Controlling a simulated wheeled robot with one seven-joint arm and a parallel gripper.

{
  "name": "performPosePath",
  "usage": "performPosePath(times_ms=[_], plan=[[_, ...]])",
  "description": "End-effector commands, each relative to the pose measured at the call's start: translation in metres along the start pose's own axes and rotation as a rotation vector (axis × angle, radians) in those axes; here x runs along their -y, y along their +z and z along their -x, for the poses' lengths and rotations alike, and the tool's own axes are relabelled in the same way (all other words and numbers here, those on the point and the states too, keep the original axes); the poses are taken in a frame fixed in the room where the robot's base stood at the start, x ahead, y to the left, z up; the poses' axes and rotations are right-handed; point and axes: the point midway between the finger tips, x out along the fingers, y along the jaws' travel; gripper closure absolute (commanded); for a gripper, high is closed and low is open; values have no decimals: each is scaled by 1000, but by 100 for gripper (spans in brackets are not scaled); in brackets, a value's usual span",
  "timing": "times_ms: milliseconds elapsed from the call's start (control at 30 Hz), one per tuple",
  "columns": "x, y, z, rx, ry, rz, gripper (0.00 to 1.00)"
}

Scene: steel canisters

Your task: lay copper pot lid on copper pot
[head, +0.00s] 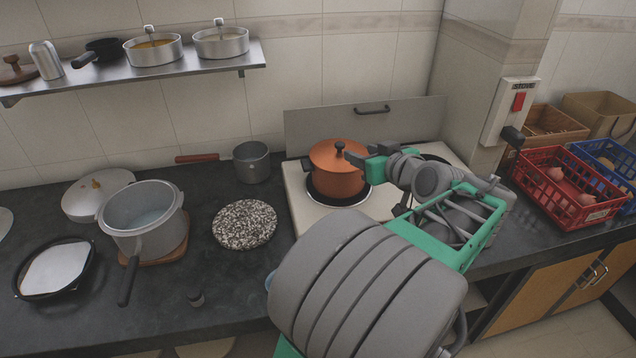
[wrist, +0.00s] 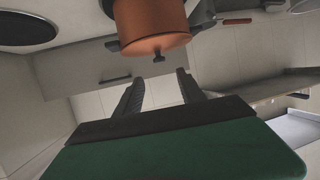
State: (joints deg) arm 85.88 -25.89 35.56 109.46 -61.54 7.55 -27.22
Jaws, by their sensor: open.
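The copper pot (head: 335,183) stands on the round burner at the left of the cooker, with dark side handles. The copper lid (head: 328,152) lies on top of it, its dark knob upright; no gap shows between them. In the wrist view, which is turned over, the pot (wrist: 150,18) is at the top and the lid (wrist: 155,46) with its knob points down toward my fingers. My gripper (head: 362,157) is beside the knob, to its right in the head view. Its two fingers (wrist: 160,82) are apart, with nothing held between them.
A grey panel with a handle (head: 372,110) rises behind the cooker. A small grey pot (head: 252,163) and a speckled round board (head: 244,224) are to the left. A pillar stands to the right, with red (head: 568,190) and blue crates beyond.

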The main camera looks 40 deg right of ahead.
Motion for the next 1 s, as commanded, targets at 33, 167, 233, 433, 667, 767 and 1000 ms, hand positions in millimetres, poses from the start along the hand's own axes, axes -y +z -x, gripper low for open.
performPosePath(times_ms=[33,167,233,433,667,767,1000], plan=[[4,0,-2,7,-8,1,54],[46,10,-23,93,-74,9,54],[88,24,-38,184,-130,17,54],[211,77,-41,485,-251,69,54],[308,139,14,782,-283,168,54],[330,162,45,878,-266,210,54],[342,184,80,973,-227,249,54]])
